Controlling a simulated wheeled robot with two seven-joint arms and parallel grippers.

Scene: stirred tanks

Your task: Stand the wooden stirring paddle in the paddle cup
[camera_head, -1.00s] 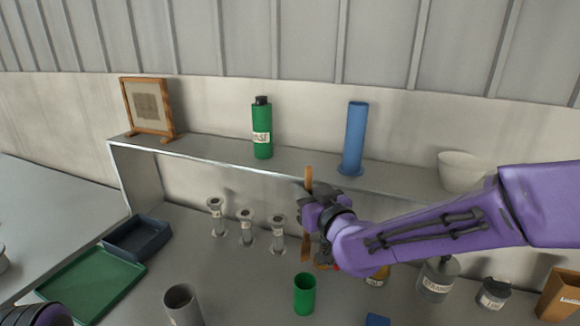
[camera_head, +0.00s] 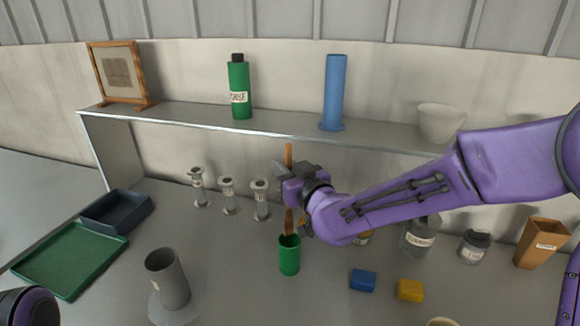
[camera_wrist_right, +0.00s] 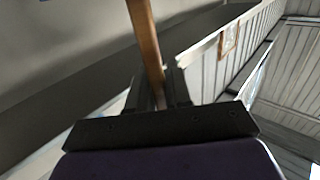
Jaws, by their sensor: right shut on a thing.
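The wooden stirring paddle (camera_head: 288,221) is upright in my right gripper (camera_head: 287,182), which is shut on its shaft. Its lower end is at the mouth of a green cup (camera_head: 289,260); I cannot tell whether the tip is inside the rim or just behind it. In the right wrist view the wooden shaft (camera_wrist_right: 146,45) runs up from between the fingers of the gripper (camera_wrist_right: 160,95). The green cup stands upright on the table. My left gripper is not in view.
A grey cup (camera_head: 168,280) stands front left. Three small glass pieces stand behind, the nearest (camera_head: 261,200) left of the gripper. A blue block (camera_head: 363,280) and a yellow block (camera_head: 410,290) lie right. The shelf (camera_head: 210,121) is behind, jars and a brown box (camera_head: 541,243) right.

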